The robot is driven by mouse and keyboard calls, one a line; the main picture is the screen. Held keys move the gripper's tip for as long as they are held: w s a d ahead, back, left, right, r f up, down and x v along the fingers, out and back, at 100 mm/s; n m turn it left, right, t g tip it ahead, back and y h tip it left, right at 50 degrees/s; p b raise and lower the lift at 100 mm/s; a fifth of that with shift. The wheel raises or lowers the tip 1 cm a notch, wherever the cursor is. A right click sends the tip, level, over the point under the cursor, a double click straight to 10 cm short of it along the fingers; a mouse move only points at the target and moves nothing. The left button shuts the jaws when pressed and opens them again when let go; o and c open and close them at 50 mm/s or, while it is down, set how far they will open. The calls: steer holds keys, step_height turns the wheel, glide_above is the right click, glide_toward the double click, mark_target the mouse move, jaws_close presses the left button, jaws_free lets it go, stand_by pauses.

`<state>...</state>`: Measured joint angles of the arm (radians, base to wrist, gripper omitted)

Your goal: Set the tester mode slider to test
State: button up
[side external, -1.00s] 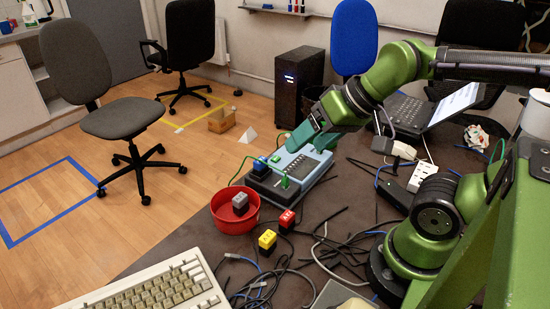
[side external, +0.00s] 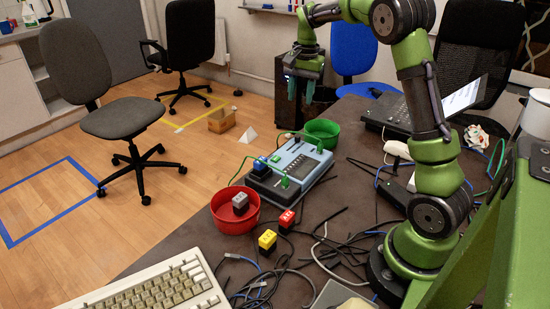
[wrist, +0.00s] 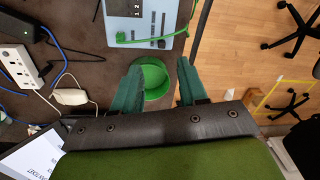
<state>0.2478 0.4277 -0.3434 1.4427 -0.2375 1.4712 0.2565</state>
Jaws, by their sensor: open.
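The light blue tester (side external: 303,157) lies on the dark table, with a dark panel, a blue plug and green leads at its near end. Part of it shows at the top of the wrist view (wrist: 122,27), with digits and small dark parts on its face. I cannot make out which part is the mode slider or its setting. My gripper (side external: 302,98) points down, open and empty, above and behind the tester. In the wrist view its teal fingers (wrist: 158,68) are apart, over the green bowl and beside the tester, not touching it.
The green bowl (side external: 323,133) stands at the tester's far end. A red bowl (side external: 235,217) with a grey block is at its near end. Yellow (side external: 267,241) and red (side external: 287,221) blocks and loose cables lie in front. A power strip (wrist: 22,66) and laptop (side external: 440,108) are nearby.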

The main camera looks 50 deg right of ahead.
mark_target(297, 137)
steer(key=f+m, duration=0.1)
steer(key=f, duration=0.4)
steer(key=w+d+f+m, duration=0.1)
steer(key=f, duration=0.4)
steer(key=d+f+m, duration=0.1)
steer(key=f, duration=0.4)
steer(key=shift+w+d+g, duration=0.2)
steer(key=shift+w+g, duration=0.15)
steer(key=shift+g, duration=0.05)
jaws_close()
